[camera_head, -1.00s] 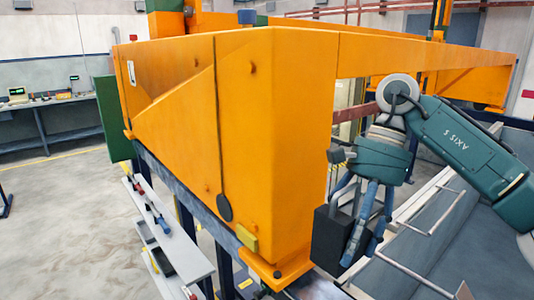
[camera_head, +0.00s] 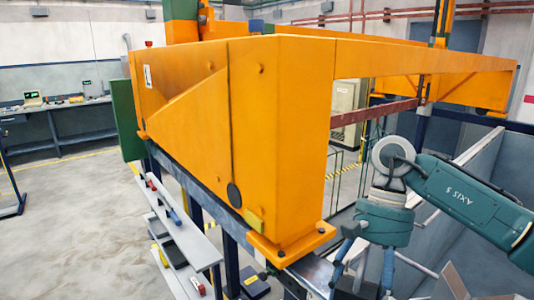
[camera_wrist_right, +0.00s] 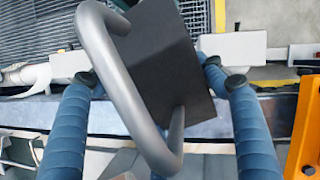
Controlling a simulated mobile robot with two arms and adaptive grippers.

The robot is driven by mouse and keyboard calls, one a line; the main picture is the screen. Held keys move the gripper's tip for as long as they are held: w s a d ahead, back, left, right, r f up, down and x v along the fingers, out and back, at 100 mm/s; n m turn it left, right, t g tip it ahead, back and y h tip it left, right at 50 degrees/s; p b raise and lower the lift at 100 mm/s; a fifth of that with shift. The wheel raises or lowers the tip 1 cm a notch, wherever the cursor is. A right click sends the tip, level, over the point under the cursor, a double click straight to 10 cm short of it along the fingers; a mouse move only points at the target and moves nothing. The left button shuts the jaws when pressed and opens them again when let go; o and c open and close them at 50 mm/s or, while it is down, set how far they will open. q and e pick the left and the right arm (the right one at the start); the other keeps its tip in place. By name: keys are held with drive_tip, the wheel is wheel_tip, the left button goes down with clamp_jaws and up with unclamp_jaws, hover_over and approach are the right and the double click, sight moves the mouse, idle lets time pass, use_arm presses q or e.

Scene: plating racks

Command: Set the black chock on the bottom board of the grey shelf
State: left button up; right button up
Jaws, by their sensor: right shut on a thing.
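The black chock (camera_head: 354,291) is held by my right gripper (camera_head: 362,284) at the bottom edge of the head view, where its lower part is cut off. In the right wrist view the chock (camera_wrist_right: 160,65) is a dark block with a bent grey tube handle (camera_wrist_right: 117,70); my right gripper's blue fingers (camera_wrist_right: 160,82) stand on either side. The grey shelf (camera_head: 207,252) is at the lower left of the head view, to the left of the chock. Its lower board (camera_head: 181,284) is partly hidden under the upper one. My left gripper is out of view.
A large orange machine frame (camera_head: 280,140) stands between the shelf and my right arm. Red and dark tools (camera_head: 174,215) lie on the shelf's upper board, and a dark box (camera_head: 174,254) lies lower down. Open floor (camera_head: 70,220) is to the left.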

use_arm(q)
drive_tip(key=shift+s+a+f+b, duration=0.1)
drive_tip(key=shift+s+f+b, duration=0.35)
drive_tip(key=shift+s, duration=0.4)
use_arm(e)
drive_tip(key=s+d+f+n+h, duration=0.1)
drive_tip(key=s+f+n+h, duration=0.1)
drive_tip(key=s+f+n, duration=0.4)
drive_tip(key=s+f, duration=0.3)
drive_tip(key=f, duration=0.1)
drive_tip(key=shift+s+d, duration=0.2)
drive_tip(key=shift+d, duration=0.2)
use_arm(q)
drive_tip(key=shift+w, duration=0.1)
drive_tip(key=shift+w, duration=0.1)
use_arm(e)
drive_tip(key=shift+a+g, duration=0.1)
drive_tip(key=shift+g, duration=0.2)
drive_tip(key=shift+w, duration=0.1)
